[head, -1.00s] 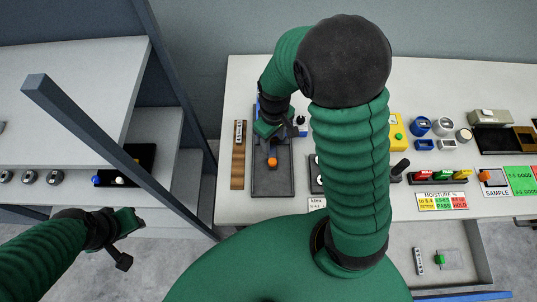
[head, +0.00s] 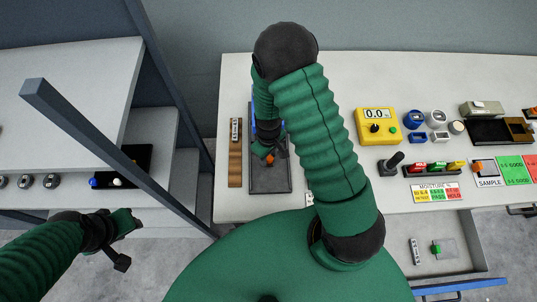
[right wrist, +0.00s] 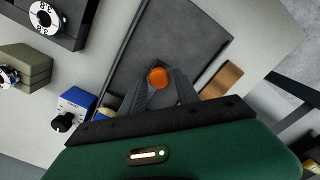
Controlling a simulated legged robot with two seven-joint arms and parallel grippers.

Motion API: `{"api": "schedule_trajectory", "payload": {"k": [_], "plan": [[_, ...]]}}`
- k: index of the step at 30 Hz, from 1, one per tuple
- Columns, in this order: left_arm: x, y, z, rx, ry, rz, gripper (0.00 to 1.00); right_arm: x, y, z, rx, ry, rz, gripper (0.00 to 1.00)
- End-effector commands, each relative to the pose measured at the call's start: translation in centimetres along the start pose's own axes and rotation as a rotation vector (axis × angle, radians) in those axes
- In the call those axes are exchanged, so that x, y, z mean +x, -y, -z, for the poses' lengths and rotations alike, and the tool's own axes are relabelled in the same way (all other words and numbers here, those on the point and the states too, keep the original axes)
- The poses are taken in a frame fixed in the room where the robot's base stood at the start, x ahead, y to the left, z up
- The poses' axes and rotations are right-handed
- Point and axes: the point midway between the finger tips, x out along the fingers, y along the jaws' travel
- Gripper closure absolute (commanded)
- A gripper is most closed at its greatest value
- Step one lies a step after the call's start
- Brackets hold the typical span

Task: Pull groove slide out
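The orange knob (head: 269,160) stands in the dark grey tray-like fixture (head: 271,182) on the bench, left of my right arm. I take it for the slide's knob; the groove itself is not clear. My right gripper (head: 264,150) points down at the knob, partly covering the fixture. In the right wrist view the orange knob (right wrist: 158,77) shows between the tips of the two dark fingers (right wrist: 160,84). Whether they press on it is not clear. My left gripper (head: 128,240) is empty at lower left, its fingers apart.
A brown wooden strip (head: 235,168) lies left of the fixture. A yellow meter (head: 376,126), a black lever (head: 393,162) and a moisture label (head: 437,192) are to the right.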

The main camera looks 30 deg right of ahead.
Motion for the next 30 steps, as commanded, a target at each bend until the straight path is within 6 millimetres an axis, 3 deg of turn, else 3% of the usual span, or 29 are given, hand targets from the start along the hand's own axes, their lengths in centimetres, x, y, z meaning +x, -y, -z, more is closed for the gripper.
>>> {"api": "schedule_trajectory", "payload": {"k": [1,8,30], "plan": [[0.0,0.0,0.0,0.0,0.0,0.0,0.64,0.01,-0.04,-0.02,0.0,0.0,0.0,0.7],[0.0,0.0,0.0,0.0,0.0,0.0,0.64,-0.02,0.02,-0.04,0.0,0.0,0.001,1.0],[0.0,0.0,0.0,0.0,0.0,0.0,0.64,0.0,-0.05,-0.22,0.002,0.003,0.001,1.0]]}}
